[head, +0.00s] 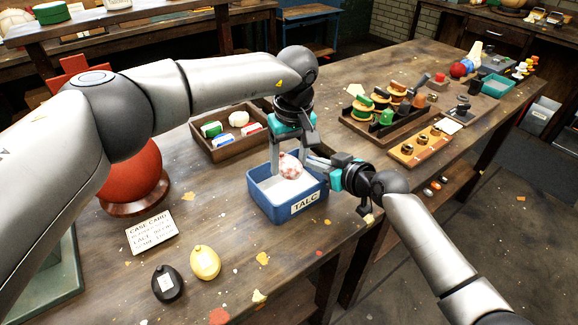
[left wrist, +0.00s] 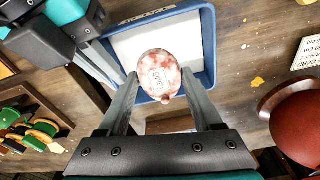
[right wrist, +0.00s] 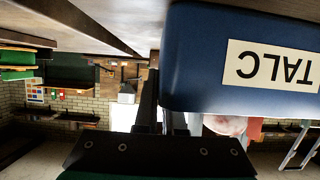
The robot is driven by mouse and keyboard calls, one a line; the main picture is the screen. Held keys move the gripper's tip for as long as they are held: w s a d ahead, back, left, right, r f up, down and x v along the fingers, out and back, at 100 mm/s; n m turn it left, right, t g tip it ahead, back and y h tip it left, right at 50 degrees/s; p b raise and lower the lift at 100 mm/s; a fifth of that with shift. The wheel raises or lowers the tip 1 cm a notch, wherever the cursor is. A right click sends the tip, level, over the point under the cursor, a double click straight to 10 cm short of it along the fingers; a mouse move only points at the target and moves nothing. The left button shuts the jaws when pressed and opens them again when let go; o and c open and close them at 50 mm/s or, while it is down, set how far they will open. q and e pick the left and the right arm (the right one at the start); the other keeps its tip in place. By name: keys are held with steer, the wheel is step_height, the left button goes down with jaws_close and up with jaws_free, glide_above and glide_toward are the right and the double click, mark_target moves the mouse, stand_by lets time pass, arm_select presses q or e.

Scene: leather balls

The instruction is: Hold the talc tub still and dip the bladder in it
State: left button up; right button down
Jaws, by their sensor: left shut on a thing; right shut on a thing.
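The talc tub (head: 258,207) is a blue open box with a TALC label and white powder inside. It stands on the bench and also shows in the left wrist view (left wrist: 208,40) and the right wrist view (right wrist: 195,60). The bladder (head: 291,166) is round, pink and white in blotches. My left gripper (left wrist: 160,82) is shut on it from both sides, over the tub. In the right wrist view the bladder (right wrist: 226,125) shows past the rim; whether it touches the powder I cannot tell. My right gripper (head: 318,163) is shut on the tub's wall at its right side.
A black bladder (head: 167,284) and a yellow one (head: 205,263) lie at the front, near a case card (head: 151,232). A red ball (head: 130,185) sits on a stand at left. A wooden tray (head: 228,153) is behind the tub; a tool rack (head: 385,125) stands to the right.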

mark_target(288, 160)
arm_select(q)
steer(key=shift+r, duration=1.9)
arm_select(e)
steer(key=c, duration=0.9)
jaws_free()
steer(key=shift+c, duration=0.2)
steer(key=v, duration=1.2)
